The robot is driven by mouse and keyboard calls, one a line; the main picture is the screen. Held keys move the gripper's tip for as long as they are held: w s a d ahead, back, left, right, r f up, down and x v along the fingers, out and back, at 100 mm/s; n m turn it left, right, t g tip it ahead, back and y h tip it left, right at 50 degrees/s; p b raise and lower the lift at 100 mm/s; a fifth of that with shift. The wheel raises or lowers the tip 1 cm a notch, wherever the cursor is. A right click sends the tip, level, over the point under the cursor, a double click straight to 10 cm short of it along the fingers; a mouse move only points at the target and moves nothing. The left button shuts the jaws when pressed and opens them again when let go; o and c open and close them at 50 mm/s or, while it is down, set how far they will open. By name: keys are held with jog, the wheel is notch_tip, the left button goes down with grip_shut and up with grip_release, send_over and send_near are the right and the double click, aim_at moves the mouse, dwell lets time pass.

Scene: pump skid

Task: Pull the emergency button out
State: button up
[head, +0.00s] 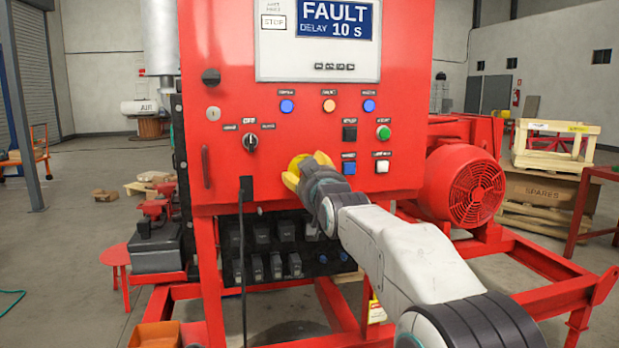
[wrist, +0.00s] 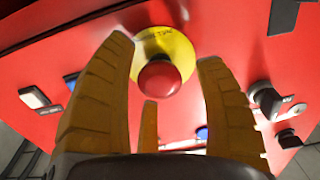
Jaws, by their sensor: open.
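The emergency button (wrist: 159,80) is a red mushroom head on a yellow round plate (wrist: 178,47) on the red panel, seen in the wrist view. My gripper (wrist: 165,75) is open, with yellow-brown fingers to the left and right of the button and another finger below it. The fingers look apart from the button. In the head view my gripper (head: 297,172) is at the lower middle of the red control panel (head: 225,175), and its fingers hide the button there.
Near my gripper are a blue button (head: 348,168), a white button (head: 382,166), a black switch (head: 349,134) and a black rotary knob (head: 251,142). A black cable (head: 244,240) hangs at left. A red motor (head: 465,187) stands at right. The display reads FAULT.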

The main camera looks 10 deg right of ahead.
jog(key=s, duration=1.2)
dwell(0.4)
jog(key=s+f+g+p, duration=0.3)
jog(key=s+g+p, duration=0.2)
jog(key=s, duration=0.5)
jog(key=s+f+g+p, duration=0.3)
jog(key=s+g+p, duration=0.1)
jog(key=s+p, duration=0.5)
jog(key=s+f+g+p, duration=0.4)
jog(key=s+p, duration=0.3)
jog(key=s, duration=0.5)
jog(key=shift+s+g+p, duration=0.3)
jog(key=shift+s+g, duration=0.1)
jog(key=shift+g, duration=0.4)
dwell(1.4)
